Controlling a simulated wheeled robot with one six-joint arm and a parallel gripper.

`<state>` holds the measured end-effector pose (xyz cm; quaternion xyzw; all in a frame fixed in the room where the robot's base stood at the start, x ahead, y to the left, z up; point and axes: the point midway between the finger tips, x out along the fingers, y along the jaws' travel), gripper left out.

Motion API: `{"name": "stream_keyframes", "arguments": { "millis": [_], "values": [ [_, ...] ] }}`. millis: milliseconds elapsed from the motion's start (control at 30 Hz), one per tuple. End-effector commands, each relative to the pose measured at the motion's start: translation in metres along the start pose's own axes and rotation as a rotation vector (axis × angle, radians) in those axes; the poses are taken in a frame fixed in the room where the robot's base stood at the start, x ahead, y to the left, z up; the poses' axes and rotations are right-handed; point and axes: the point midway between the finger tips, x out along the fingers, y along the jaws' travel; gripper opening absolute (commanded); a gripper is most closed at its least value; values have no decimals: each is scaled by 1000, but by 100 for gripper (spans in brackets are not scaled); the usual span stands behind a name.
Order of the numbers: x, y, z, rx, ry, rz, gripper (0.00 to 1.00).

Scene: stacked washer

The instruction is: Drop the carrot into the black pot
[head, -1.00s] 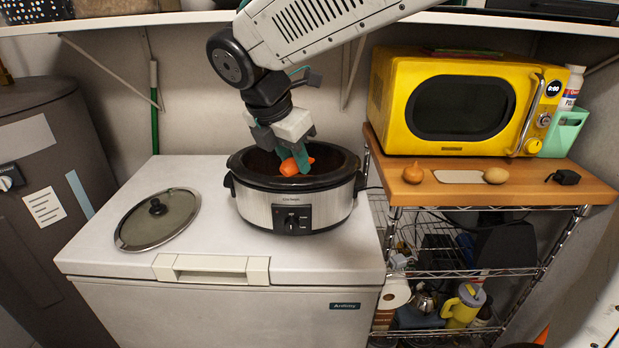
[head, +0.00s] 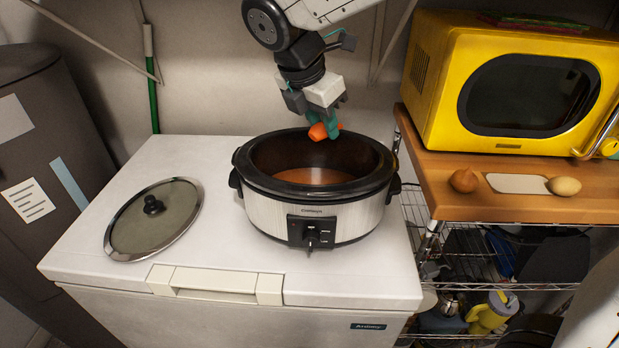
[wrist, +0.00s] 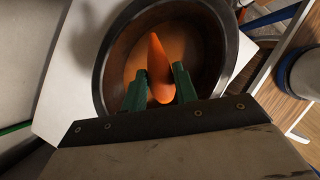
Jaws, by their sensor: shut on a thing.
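The carrot (head: 324,131) is orange and is held between the green fingertips of my gripper (head: 326,119). In the wrist view the carrot (wrist: 159,70) points away between the two green fingers (wrist: 160,86), over the pot's opening. The black pot (head: 314,196) is an oval slow cooker with a silver outside, black rim and brown inside. It stands uncovered on the white freezer. In the head view the carrot shows at the pot's back rim, seemingly above it. In the wrist view the pot (wrist: 104,57) surrounds the carrot.
A glass lid (head: 153,218) lies on the white freezer top (head: 110,267) left of the pot. A yellow microwave (head: 440,80) stands on a wooden shelf at the right. An onion (head: 463,181) and a potato (head: 565,186) lie in front of it.

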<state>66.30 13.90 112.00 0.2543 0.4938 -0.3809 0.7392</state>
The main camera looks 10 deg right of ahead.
Motion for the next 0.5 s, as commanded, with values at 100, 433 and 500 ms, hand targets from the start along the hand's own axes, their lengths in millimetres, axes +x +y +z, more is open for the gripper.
{"name": "stream_keyframes", "arguments": {
  "millis": [100,433,500],
  "values": [
    [15,-1,-5,0,0,-3,6],
    [40,0,-17,-1,0,-1,6],
    [41,0,-18,-1,0,0,6]
  ]
}}
